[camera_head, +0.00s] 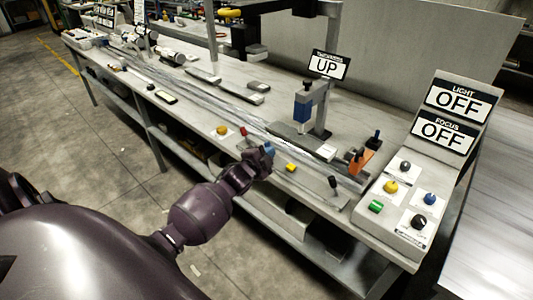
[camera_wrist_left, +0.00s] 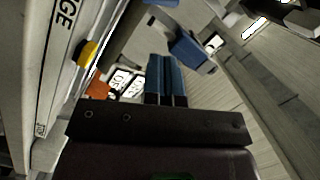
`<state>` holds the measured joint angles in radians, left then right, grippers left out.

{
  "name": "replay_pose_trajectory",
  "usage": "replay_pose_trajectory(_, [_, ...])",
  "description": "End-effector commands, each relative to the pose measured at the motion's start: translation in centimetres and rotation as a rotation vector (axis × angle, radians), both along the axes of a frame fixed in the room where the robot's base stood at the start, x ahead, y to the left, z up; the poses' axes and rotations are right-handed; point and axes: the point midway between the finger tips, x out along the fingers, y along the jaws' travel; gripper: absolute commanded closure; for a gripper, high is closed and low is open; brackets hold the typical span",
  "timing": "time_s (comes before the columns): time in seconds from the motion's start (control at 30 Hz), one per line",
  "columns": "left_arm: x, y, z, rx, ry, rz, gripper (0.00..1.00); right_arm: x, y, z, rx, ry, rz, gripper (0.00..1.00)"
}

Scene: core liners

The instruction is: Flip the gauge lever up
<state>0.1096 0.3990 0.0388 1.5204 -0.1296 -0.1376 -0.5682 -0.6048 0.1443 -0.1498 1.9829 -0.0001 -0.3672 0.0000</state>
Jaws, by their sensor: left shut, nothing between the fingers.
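A sign (camera_head: 327,65) reading UP stands over a blue gauge-like device (camera_head: 303,105) on a grey post at the bench. A short dark lever (camera_head: 333,182) stands at the front edge, right of a yellow knob (camera_head: 291,167); I cannot tell if it is the gauge lever. My left gripper (camera_head: 268,149) is shut and empty by the front edge, left of the yellow knob. In the left wrist view its blue fingers (camera_wrist_left: 166,80) are together. A blue block (camera_wrist_left: 190,50) shows beyond them; I cannot tell what it is. My right gripper is out of view.
A sloped panel (camera_head: 455,100) at the right shows LIGHT OFF and FOCUS OFF above several coloured knobs. An orange holder (camera_head: 357,161) stands left of it. Another yellow knob (camera_head: 222,130) sits left of my gripper. Clear long liners (camera_head: 215,105) lie along the bench.

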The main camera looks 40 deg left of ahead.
Motion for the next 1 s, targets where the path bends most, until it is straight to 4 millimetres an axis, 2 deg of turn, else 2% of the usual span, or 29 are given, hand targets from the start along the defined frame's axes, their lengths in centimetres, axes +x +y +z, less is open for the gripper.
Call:
replay_pose_trajectory(0.03, [-1.2, 0.0, 0.1, 0.0, 0.0, 0.001, 1.0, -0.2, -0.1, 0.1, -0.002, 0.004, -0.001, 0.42])
replay_pose_trajectory(0.2, [-4.3, -0.3, 0.3, 0.0, 0.001, 0.0, 1.0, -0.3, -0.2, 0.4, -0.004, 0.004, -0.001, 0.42])
replay_pose_trajectory(0.5, [-8.7, -0.7, 0.7, 0.0, 0.001, 0.0, 1.0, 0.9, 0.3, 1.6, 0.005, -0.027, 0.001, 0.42])
replay_pose_trajectory(0.7, [-9.8, -0.8, 0.9, 0.0, 0.0, 0.0, 1.0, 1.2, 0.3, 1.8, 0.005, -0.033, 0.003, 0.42])
replay_pose_trajectory(1.0, [-9.9, -0.9, 0.9, 0.0, 0.0, 0.0, 1.0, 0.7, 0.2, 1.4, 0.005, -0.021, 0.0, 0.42])
